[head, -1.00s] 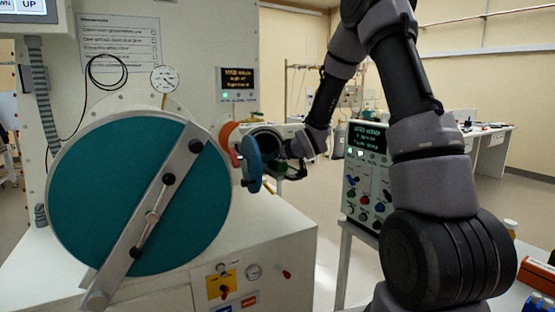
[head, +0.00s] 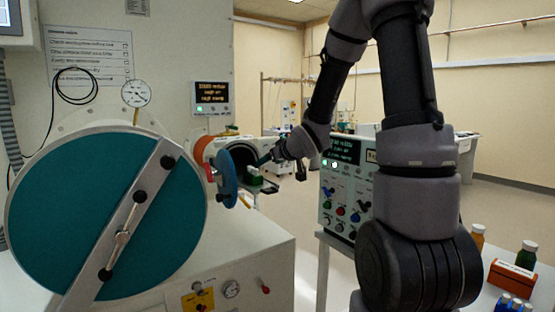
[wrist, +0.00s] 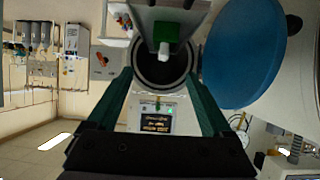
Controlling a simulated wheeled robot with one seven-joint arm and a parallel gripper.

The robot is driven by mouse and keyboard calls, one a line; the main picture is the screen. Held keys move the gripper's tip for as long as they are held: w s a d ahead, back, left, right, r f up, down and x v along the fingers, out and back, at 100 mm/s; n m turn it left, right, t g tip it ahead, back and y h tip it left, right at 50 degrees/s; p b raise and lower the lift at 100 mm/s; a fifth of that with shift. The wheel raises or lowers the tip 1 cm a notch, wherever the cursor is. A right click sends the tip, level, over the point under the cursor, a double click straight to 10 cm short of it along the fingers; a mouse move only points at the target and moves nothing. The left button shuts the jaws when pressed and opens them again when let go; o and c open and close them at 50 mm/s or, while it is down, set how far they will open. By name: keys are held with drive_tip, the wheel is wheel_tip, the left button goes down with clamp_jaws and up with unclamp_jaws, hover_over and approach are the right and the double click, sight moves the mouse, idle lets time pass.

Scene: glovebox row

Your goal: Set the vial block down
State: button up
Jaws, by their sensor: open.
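A small green block (head: 254,171), which I take to be the vial block, rests on the dark tray (head: 268,187) at the mouth of the small round port (head: 224,145). In the wrist view the green block (wrist: 167,31) sits ahead of the fingers on the grey tray (wrist: 148,14), with a white piece beside it. My gripper (head: 268,158) is just right of the block and apart from it. In the wrist view my gripper (wrist: 158,80) has its two teal fingers spread wide with nothing between them. Any vials in the block are too small to make out.
The port's blue round door (head: 227,178) stands open close to the left. A large teal door (head: 85,225) fills the left. A control box (head: 345,190) stands right of the port. An orange rack (head: 511,279) and bottles stand at lower right.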

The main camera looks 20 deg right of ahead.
drive_tip(key=s+d+r+m+g+h, duration=0.2)
drive_tip(key=s+d+r+m+h, duration=0.25)
drive_tip(key=s+r, duration=0.5)
drive_tip(key=s+a+r+m+g+y, duration=0.1)
drive_tip(key=s, duration=0.9)
drive_tip(key=s+a+r+m+g+y, duration=0.1)
drive_tip(key=s+m+g+y, duration=0.1)
drive_tip(key=s, duration=0.8)
drive_tip(key=shift+s+a, duration=0.2)
drive_tip(key=shift+a, duration=0.05)
